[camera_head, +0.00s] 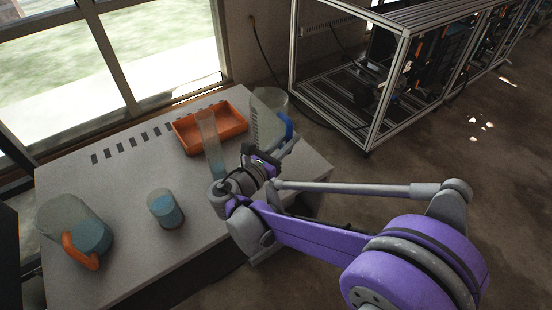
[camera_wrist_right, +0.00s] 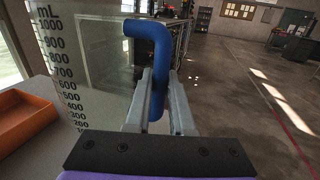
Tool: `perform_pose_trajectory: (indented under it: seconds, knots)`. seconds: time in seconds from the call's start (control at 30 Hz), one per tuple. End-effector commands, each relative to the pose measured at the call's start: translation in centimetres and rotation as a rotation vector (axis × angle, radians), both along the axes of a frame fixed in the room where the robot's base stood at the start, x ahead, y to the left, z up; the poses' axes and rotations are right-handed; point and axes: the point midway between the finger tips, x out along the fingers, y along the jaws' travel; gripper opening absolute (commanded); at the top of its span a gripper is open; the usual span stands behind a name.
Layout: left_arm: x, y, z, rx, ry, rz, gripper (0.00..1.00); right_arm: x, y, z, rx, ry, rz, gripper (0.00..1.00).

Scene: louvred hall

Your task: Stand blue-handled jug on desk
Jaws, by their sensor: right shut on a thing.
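The blue-handled jug (camera_head: 268,101) is clear, with a printed mL scale and no visible liquid. It is at the far right corner of the desk (camera_head: 120,185) and looks about upright. My right gripper (camera_head: 284,144) is shut on its blue handle. In the right wrist view, the jug (camera_wrist_right: 88,62) is left of the fingers, and the handle (camera_wrist_right: 150,35) rises between them. The arm hides the jug's lower part in the head view; I cannot tell whether its base touches the desk. My left gripper is out of view.
An orange tray (camera_head: 235,132) and a tall clear cylinder (camera_head: 208,128) are near the jug. A beaker of blue liquid (camera_head: 164,212) and an orange-handled jug (camera_head: 70,222) stand farther left. A metal frame (camera_head: 398,85) stands behind, right.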

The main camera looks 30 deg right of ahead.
Motion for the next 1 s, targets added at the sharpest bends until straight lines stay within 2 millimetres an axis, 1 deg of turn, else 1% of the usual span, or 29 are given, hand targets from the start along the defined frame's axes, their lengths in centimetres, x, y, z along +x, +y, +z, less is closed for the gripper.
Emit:
perform_pose_trajectory:
  seconds: [0.03,0.1,0.33,0.5,0.57,0.77,0.9,0.93,1.0]
  knots:
    - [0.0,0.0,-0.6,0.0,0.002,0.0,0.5,0.1,0.0,-1.3,0.0,0.001,0.0,0.0]
    - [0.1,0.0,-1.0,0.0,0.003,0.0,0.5,0.1,0.0,-2.3,0.0,0.001,0.001,0.0]
    - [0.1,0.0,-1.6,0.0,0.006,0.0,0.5,0.1,0.0,-4.0,0.0,0.0,0.001,0.0]
    - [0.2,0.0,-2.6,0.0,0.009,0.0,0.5,0.1,0.0,-6.5,0.0,0.001,0.002,0.0]
    - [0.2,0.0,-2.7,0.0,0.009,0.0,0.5,0.1,0.0,-6.8,0.0,0.0,0.002,0.0]
    - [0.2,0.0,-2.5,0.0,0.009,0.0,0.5,0.0,0.0,-6.7,-0.001,0.0,0.002,0.0]
    - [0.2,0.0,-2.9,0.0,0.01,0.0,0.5,0.0,0.0,-7.1,0.0,0.0,0.002,0.0]
    - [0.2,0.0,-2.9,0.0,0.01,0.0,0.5,0.0,0.0,-7.1,0.0,0.0,0.002,0.23]
    - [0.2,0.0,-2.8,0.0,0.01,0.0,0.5,0.0,0.0,-7.1,0.0,0.0,0.002,0.36]
